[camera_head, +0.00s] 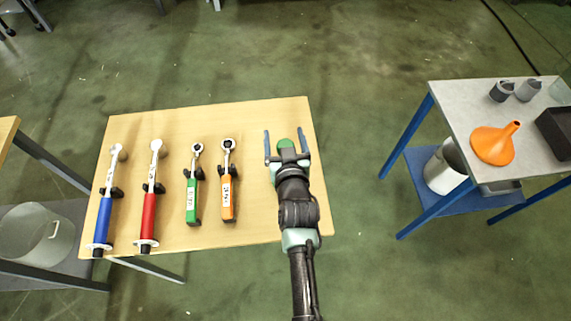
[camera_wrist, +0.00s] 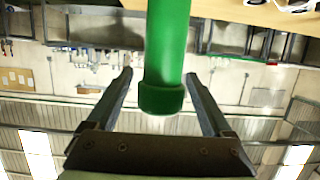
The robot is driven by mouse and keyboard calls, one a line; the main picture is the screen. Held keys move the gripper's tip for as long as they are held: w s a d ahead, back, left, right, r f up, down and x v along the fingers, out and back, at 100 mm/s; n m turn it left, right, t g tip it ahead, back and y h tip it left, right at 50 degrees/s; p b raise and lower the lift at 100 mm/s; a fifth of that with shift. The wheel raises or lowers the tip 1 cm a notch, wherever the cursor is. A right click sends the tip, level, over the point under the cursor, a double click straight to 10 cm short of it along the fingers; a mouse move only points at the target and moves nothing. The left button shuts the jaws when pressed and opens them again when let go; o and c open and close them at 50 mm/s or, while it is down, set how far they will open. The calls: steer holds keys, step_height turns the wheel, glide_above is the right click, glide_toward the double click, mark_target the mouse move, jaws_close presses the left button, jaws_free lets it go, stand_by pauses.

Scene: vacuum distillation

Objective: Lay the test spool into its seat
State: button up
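A green cylinder (camera_wrist: 167,45) with a thicker collar at its end, which may be the test spool, stands between the fingers of my gripper (camera_wrist: 158,76) in the wrist view. Gaps show on both sides of it, so the fingers are open and do not touch it. In the head view my gripper (camera_head: 286,142) is over the right part of the wooden table (camera_head: 255,115). The green end (camera_head: 286,145) shows between its fingers. The rest of the cylinder is hidden by my gripper. I cannot make out a seat.
Blue (camera_head: 104,215), red (camera_head: 149,212), green (camera_head: 192,195) and orange (camera_head: 228,195) handled wrenches lie in holders on the table, left of my gripper. A grey-topped side table (camera_head: 455,100) at right holds an orange funnel (camera_head: 494,145) and a black tray (camera_head: 557,130). Floor lies between.

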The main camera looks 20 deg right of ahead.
jaws_close()
stand_by(1.2)
steer(key=shift+w+r, duration=0.1)
steer(key=shift+r, duration=0.2)
